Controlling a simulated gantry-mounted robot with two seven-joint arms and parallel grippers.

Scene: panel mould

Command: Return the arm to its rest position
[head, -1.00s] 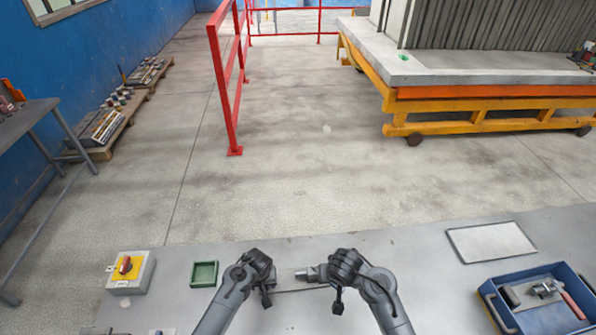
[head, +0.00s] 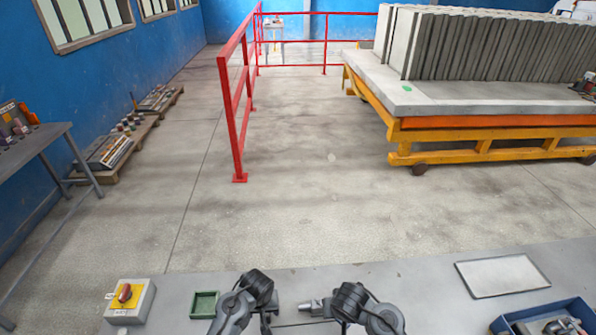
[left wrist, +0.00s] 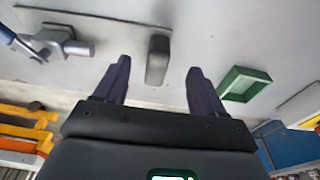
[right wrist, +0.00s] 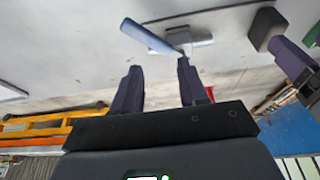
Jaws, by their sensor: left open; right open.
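In the head view my left gripper (head: 266,320) and right gripper (head: 343,325) hang low at the bottom edge, side by side over the grey table, partly cut off and hidden by my wrists. In the left wrist view the left gripper's two fingers (left wrist: 160,78) are spread and empty. A dark grey block (left wrist: 157,58) lies on the table beyond the gap between them. In the right wrist view the right gripper's fingers (right wrist: 160,82) are also apart with nothing between them. A blue-handled metal tool (right wrist: 145,37) lies on the table beyond them.
A green tray (head: 204,305) and a switch box (head: 128,300) are left of my arms. A pale flat plate (head: 502,275) and a blue bin (head: 540,315) are at the right. A red railing (head: 238,120) and yellow cart (head: 480,152) stand beyond open floor.

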